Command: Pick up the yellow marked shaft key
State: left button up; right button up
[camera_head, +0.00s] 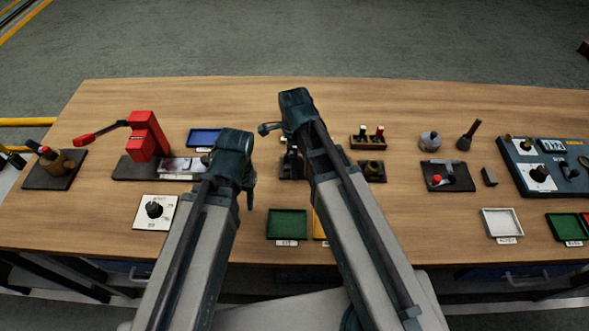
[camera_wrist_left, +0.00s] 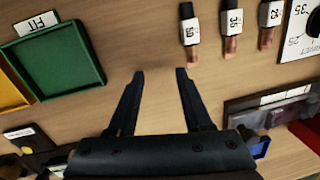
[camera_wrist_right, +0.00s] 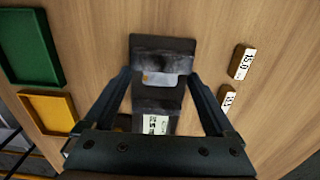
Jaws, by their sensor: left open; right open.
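In the right wrist view a dark block (camera_wrist_right: 160,48) holds a grey piece (camera_wrist_right: 170,79) with a small yellow-orange mark. This may be the marked shaft key; I cannot tell for sure. My right gripper (camera_wrist_right: 160,82) is open, with its fingers on either side of the lower part of that dark fixture; contact is unclear. In the head view the fixture (camera_head: 290,168) is partly hidden by my right arm. My left gripper (camera_wrist_left: 160,74) is open and empty over bare wood, beside copper lugs (camera_wrist_left: 230,44).
A green tray (camera_head: 287,223) and a yellow tray (camera_wrist_right: 48,112) lie near the front edge. A red press (camera_head: 146,137) and dial panel (camera_head: 155,212) stand left. Two small labelled blocks (camera_wrist_right: 243,62) lie beside the fixture. Bare wood shows at the back.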

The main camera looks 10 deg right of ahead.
grip_shut()
dwell(0.4)
pick_arm(q)
jog(key=shift+r, duration=0.1)
pick_arm(e)
jog(key=shift+r, duration=0.15)
